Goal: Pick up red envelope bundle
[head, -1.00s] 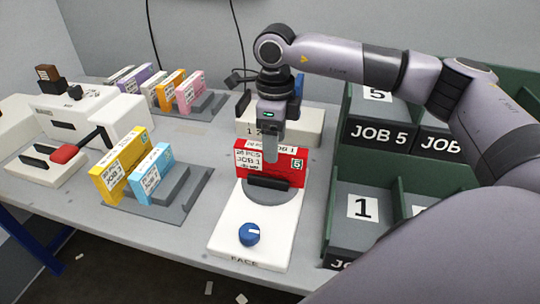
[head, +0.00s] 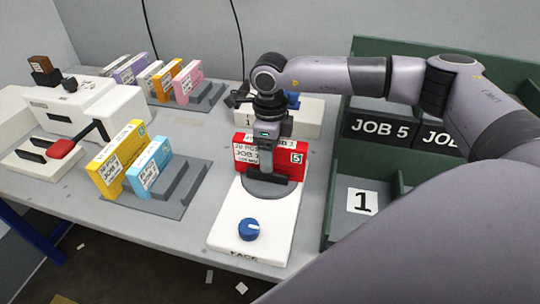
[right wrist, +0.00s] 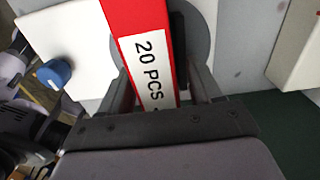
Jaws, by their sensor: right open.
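The red envelope bundle (head: 297,158) stands upright in a dark holder on the white turntable unit with a blue knob. Its label reads JOB 1 and a 5 tag is at its right end. My right gripper (head: 265,160) points down over the bundle, one finger in front of its face. In the right wrist view the bundle's top edge (right wrist: 128,18), marked 20 PCS, runs between the two open fingers of my gripper (right wrist: 160,88). A dark upright plate is beside it. I cannot tell whether the fingers touch it. My left gripper is not in view.
The blue knob (head: 249,229) is on the unit's front. Yellow (head: 117,158) and light blue (head: 149,168) bundles stand in a grey rack to the left. Green job bins (head: 385,165) are close on the right. A white box (head: 306,115) stands behind.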

